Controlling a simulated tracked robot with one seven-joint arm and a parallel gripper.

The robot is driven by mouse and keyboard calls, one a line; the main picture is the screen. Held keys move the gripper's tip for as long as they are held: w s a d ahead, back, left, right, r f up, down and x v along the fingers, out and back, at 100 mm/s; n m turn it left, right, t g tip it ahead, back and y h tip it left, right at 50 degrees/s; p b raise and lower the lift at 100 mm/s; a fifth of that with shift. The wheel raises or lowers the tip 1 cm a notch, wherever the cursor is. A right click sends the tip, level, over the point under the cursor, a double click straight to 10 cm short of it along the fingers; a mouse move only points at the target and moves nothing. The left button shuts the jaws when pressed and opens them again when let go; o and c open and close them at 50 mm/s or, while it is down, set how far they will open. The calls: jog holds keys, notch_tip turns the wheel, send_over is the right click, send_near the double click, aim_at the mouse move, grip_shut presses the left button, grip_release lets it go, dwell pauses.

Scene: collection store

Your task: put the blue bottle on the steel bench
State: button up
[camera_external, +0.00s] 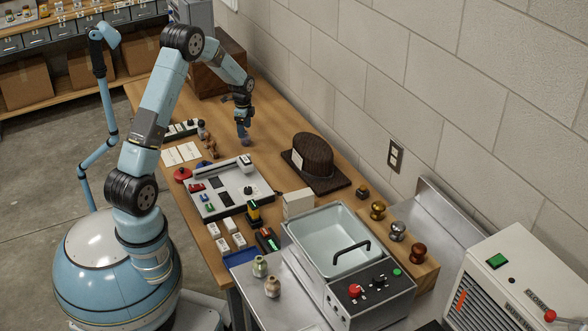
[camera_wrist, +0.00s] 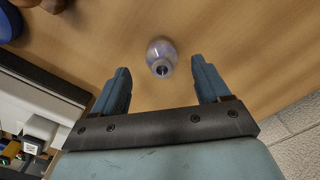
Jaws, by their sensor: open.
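The small blue-violet bottle (camera_wrist: 161,56) stands on the wooden table, between and slightly beyond my fingertips in the wrist view. In the external view the bottle (camera_external: 245,141) shows just below my gripper (camera_external: 242,127), partly hidden by it. My gripper is open and points down; its two blue fingers (camera_wrist: 160,72) are spread on either side of the bottle, with nothing held. The steel bench (camera_external: 296,311) is at the front of the external view, adjoining the near end of the wooden table. Two small bottles, one greenish (camera_external: 260,266) and one tan (camera_external: 272,287), stand on it.
A brown hat (camera_external: 312,155) on a dark board is right of my gripper. A small brown figure (camera_external: 210,146) and a grey tray (camera_external: 225,190) of parts are nearer. A basin unit (camera_external: 330,240) takes up much of the bench. A block wall runs along the right.

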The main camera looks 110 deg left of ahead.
aim_at(246, 132)
jog(key=f, duration=0.4)
jog(key=shift+w+a+f, duration=0.1)
jog(key=shift+w+f, duration=0.05)
jog(key=shift+w, duration=0.05)
jog(key=shift+c, duration=0.2)
jog(key=c, duration=1.2)
jog(key=shift+c, duration=0.2)
